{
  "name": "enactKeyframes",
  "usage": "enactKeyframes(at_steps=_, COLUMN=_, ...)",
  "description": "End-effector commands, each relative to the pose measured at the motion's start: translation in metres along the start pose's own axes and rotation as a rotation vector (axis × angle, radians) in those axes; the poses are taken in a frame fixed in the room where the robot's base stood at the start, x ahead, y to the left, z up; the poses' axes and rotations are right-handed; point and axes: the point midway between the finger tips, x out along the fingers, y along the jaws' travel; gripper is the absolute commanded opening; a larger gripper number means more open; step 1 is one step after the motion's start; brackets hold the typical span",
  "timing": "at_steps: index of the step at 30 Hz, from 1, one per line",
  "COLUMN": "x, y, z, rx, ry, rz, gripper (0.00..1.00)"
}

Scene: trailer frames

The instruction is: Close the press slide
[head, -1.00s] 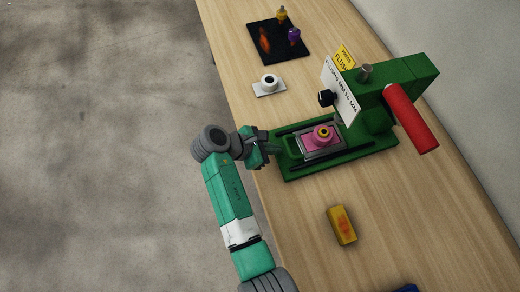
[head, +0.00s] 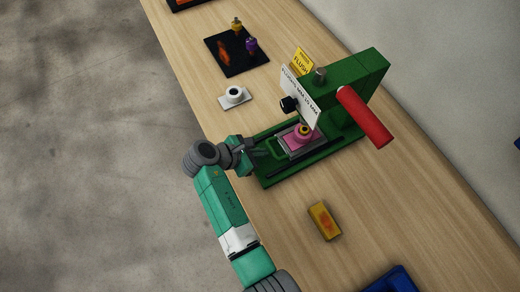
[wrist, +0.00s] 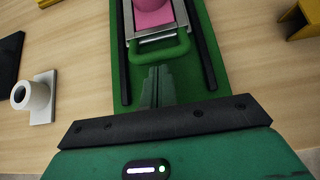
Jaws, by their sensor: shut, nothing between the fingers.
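The green press (head: 345,82) stands on the table with its long green base pointing to the left. Its slide, a silver plate with a green handle bar (wrist: 160,52), carries a pink piece (head: 301,134) with a dark-holed top. The plate sits in front of the press head, between two black rails. My gripper (head: 256,150) is over the outer end of the base. In the wrist view my gripper (wrist: 158,76) is shut and empty, with its fingertips pointing at the handle bar and close to it. I cannot tell whether they touch it.
A red lever (head: 365,117) sticks out from the press. A white sign (head: 301,98) and a black knob (head: 289,104) hang over the slide. A white cup-like fixture (head: 235,95), a black mat (head: 225,58), a yellow block (head: 324,220) and a blue bin (head: 395,282) are around it.

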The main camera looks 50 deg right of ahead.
Motion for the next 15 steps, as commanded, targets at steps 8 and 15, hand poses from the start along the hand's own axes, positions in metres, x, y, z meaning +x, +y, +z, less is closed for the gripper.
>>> enactKeyframes(at_steps=8, x=-0.052, y=0.001, z=-0.025, rx=0.003, ry=0.0, rz=0.001, gripper=0.0)
enactKeyframes(at_steps=15, x=-0.105, y=0.0, z=-0.026, rx=0.003, ry=0.0, rz=-0.001, gripper=0.0)
